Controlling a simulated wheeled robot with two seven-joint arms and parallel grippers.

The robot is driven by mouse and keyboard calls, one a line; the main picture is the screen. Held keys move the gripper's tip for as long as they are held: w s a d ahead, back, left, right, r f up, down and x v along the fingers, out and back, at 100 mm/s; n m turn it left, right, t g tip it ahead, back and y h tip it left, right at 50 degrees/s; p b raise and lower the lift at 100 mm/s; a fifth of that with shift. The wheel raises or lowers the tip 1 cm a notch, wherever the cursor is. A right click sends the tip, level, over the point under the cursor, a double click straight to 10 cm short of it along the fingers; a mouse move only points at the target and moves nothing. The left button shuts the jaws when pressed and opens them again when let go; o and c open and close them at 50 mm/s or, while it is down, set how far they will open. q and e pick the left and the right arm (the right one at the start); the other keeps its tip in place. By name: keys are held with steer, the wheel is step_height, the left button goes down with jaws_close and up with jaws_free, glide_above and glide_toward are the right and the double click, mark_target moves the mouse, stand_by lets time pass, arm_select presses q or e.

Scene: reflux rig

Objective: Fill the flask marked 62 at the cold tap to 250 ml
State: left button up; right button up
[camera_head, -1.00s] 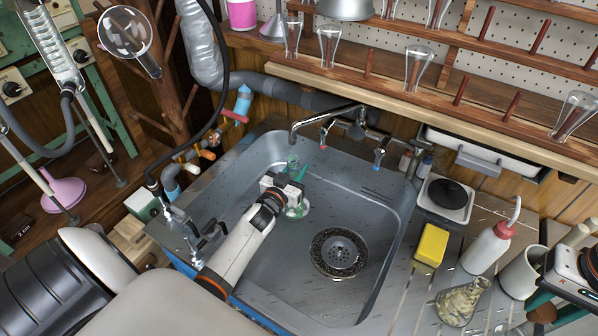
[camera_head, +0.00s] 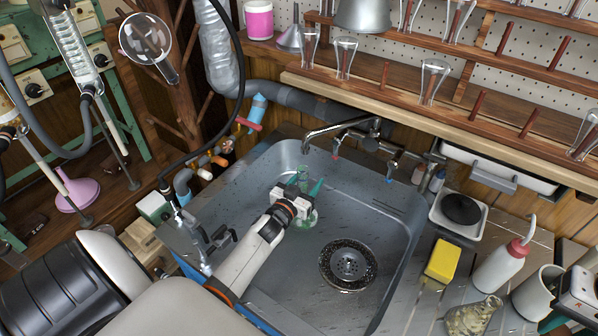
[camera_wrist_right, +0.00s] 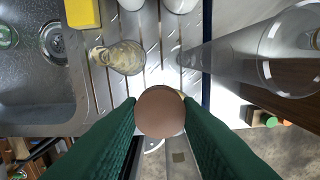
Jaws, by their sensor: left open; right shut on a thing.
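A clear, green-tinted flask (camera_head: 306,217) stands in the steel sink (camera_head: 395,232), its neck below the spout of the tap (camera_head: 322,130). No number is legible on it, and I cannot make out a water level or stream. My left gripper (camera_head: 305,188) is at the flask with open jaws, one teal finger showing to the right of its neck. The gripper body hides part of the flask. My right gripper (camera_wrist_right: 160,108) is shut on a round brown thing (camera_wrist_right: 160,112), seen end-on in the right wrist view, perhaps a stopper.
A yellow sponge (camera_head: 441,261), a speckled amber flask (camera_head: 472,317), a red-capped wash bottle (camera_head: 497,268) and a white mug (camera_head: 536,293) stand right of the sink. A large clear glass vessel (camera_wrist_right: 288,50) is close in the right wrist view. A glassware shelf (camera_head: 400,98) overhangs behind.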

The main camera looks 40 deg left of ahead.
arm_select(q)
steer(key=s+d, duration=0.1)
steer(key=s, duration=1)
steer(key=shift+s, duration=0.2)
steer(key=shift+d+r, duration=0.1)
